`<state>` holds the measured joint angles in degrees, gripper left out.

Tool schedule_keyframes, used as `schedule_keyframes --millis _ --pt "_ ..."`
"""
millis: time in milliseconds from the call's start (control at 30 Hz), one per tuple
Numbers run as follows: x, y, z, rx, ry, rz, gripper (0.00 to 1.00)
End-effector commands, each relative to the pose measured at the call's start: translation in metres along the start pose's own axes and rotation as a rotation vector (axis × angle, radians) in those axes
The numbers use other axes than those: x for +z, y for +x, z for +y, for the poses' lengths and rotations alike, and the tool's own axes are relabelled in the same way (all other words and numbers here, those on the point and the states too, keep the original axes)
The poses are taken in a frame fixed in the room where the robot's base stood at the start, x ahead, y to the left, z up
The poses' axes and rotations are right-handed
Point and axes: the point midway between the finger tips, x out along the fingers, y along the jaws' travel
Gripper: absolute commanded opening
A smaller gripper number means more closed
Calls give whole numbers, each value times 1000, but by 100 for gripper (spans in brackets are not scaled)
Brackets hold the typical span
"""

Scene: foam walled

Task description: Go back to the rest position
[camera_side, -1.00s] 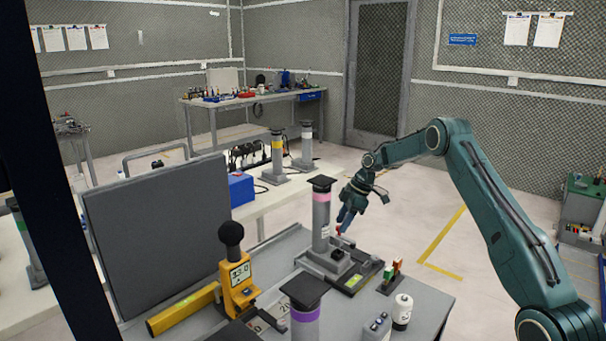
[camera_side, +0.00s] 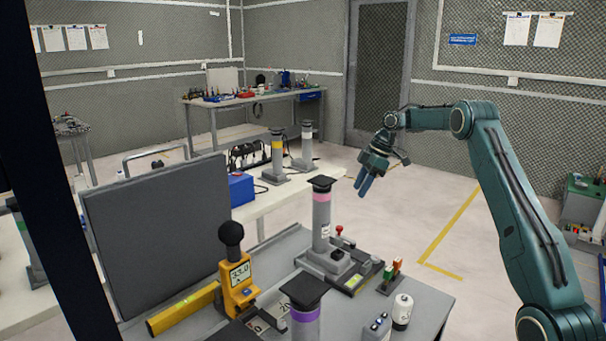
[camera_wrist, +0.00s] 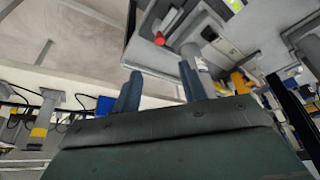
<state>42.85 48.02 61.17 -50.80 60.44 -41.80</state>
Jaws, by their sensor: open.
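My gripper (camera_side: 363,188) is open and empty in the side view. It hangs in the air above and to the right of the grey post with a pink band (camera_side: 321,222), clear of it. In the wrist view my gripper's two blue fingers (camera_wrist: 158,92) stand apart with nothing between them. A red knob (camera_side: 339,230) stands on the post's base beside the post. It also shows in the wrist view (camera_wrist: 159,39).
The grey bench holds a yellow meter (camera_side: 238,285), a purple-banded post (camera_side: 305,318), a small block with green and red parts (camera_side: 391,277) and a white bottle (camera_side: 402,311). A dark upright panel (camera_side: 160,245) stands at left. The floor right of the bench is open.

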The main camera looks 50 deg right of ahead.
Motion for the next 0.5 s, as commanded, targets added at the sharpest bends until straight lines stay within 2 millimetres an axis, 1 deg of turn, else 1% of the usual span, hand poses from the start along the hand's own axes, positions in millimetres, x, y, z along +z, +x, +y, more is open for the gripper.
schedule_keyframes --millis 367,500 --pt "0 -2 0 0 1 0 42" --pt "-5 -5 -3 3 6 -2 42"
